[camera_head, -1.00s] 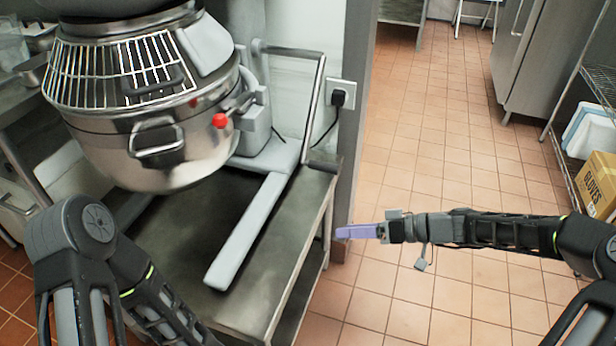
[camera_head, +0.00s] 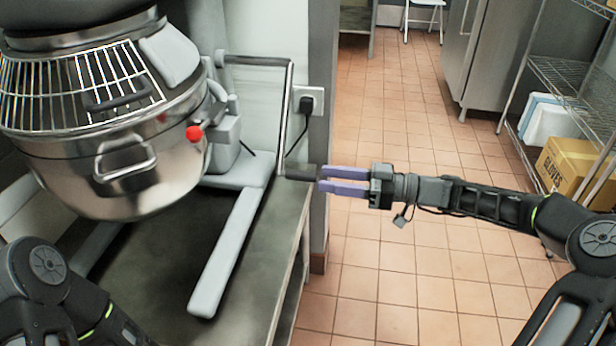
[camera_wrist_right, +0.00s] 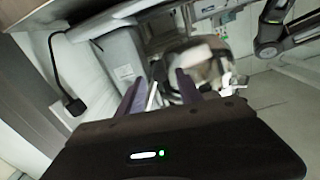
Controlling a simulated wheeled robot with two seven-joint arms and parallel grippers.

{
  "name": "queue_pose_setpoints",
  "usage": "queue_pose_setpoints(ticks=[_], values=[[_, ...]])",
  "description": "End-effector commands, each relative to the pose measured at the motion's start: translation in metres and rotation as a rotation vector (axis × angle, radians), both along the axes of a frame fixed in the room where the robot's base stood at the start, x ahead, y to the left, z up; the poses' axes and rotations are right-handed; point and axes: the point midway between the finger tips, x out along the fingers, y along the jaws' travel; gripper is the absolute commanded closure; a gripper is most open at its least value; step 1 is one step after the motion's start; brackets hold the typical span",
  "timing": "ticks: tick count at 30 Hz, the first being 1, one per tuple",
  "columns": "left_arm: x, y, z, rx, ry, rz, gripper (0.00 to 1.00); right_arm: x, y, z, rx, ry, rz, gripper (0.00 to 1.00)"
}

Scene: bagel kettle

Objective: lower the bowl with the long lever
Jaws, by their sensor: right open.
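The steel bowl (camera_head: 140,185) hangs on the mixer at the left, with a wire guard over it. The long lever (camera_head: 284,115) is a grey bent bar running from the mixer stand rightward and then down to a dark handle (camera_head: 300,172). My right gripper (camera_head: 322,180) is open, with its purple fingers apart and pointing left at the handle. Its fingertips are at the handle's right end; I cannot tell if they touch. The fingers also show apart in the right wrist view (camera_wrist_right: 156,82). My left arm shows at lower left, but its gripper is out of view.
A steel table (camera_head: 258,262) stands under the mixer, with the mixer's pale leg (camera_head: 228,255) on it. A wall socket with a plug (camera_head: 306,102) is behind the lever. A wire shelf (camera_head: 560,80) with a cardboard box (camera_head: 568,165) is at right. Tiled floor lies open between.

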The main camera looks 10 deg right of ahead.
Motion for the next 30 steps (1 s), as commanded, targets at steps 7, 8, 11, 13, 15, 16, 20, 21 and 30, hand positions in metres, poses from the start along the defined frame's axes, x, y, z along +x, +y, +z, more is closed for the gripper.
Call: queue_pose_setpoints(ticks=[7,8,11,13,15,16,20,21,30], values=[[0.000,0.000,-0.005,0.000,0.000,0.001,0.64,0.014,0.037,-0.001,0.000,0.000,0.003,0.58],[0.000,0.000,-0.005,0.000,0.000,0.001,0.64,0.016,0.040,-0.001,0.000,0.000,0.003,0.58],[0.000,0.000,-0.006,0.000,0.000,0.001,0.64,0.019,0.048,-0.001,0.000,0.000,0.001,0.58],[0.000,0.000,-0.006,0.000,0.000,0.001,0.64,0.020,0.050,0.000,-0.001,0.000,0.000,0.58],[0.000,0.000,-0.006,0.000,0.000,0.001,0.64,0.021,0.051,0.000,-0.001,0.000,0.000,0.58],[0.000,0.000,-0.006,0.000,0.000,0.001,0.64,0.021,0.051,0.000,-0.001,0.000,-0.001,0.58],[0.000,0.000,-0.006,0.000,0.000,0.001,0.64,0.021,0.051,0.000,-0.001,0.000,-0.001,0.58],[0.000,0.000,-0.006,0.000,0.000,0.001,0.64,0.021,0.051,0.000,-0.001,0.000,-0.001,0.59],[0.000,0.000,-0.006,0.000,0.000,0.001,0.64,0.021,0.050,0.000,-0.001,0.000,-0.001,0.84]])
